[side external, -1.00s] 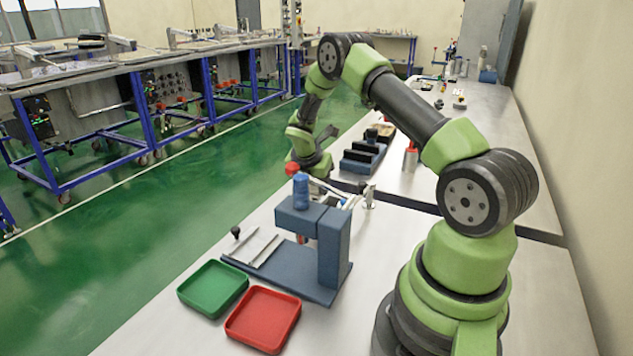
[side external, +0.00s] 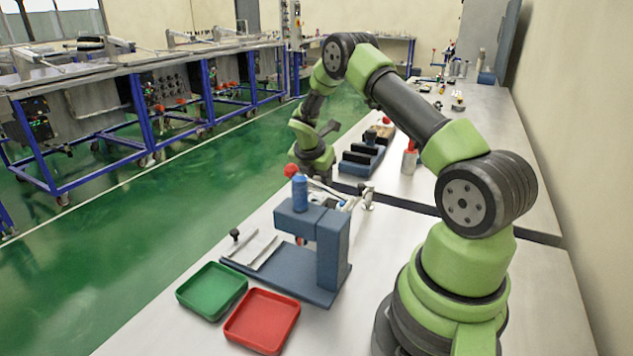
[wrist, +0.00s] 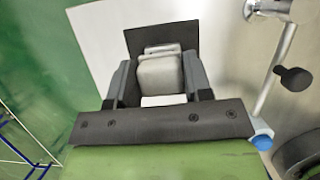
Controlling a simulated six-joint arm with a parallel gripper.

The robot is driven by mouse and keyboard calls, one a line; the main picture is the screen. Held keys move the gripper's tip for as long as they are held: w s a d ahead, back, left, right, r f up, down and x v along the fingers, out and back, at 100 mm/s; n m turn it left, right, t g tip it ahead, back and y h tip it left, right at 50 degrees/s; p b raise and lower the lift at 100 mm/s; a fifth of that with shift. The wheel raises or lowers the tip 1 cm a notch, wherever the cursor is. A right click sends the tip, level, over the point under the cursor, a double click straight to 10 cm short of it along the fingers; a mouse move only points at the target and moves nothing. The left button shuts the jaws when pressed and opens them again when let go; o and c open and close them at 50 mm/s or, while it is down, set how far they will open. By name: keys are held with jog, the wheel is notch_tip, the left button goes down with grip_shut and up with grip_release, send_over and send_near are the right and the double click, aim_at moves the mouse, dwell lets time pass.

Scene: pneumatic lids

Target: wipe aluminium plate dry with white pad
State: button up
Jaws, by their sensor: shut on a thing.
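My gripper (wrist: 160,86) is shut on a pale grey-white pad (wrist: 160,73), held between its two grey fingers in the wrist view. A dark square (wrist: 165,37) shows behind and below the pad. A flat, bright pale surface (wrist: 92,38) extends left of it; I cannot tell whether this is the aluminium plate or bench top. Whether the pad touches the surface beneath is unclear.
A green tray (side external: 211,290) and a red tray (side external: 262,321) stand in front of the press. A metal post with a black knob (wrist: 294,78) is close right of my gripper.

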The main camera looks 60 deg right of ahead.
aim_at(316, 188)
jog(key=shift+r, duration=2.65)
jog(key=shift+f, duration=0.2)
jog(key=shift+a+f, duration=0.1)
jog(key=shift+f, duration=3.85)
jog(key=shift+a, duration=1.3)
jog(key=shift+c, duration=0.2)
jog(key=shift+d, duration=1.45)
jog(key=shift+a, duration=1.45)
jog(key=shift+d, duration=1.35)
jog(key=shift+r, duration=4.15)
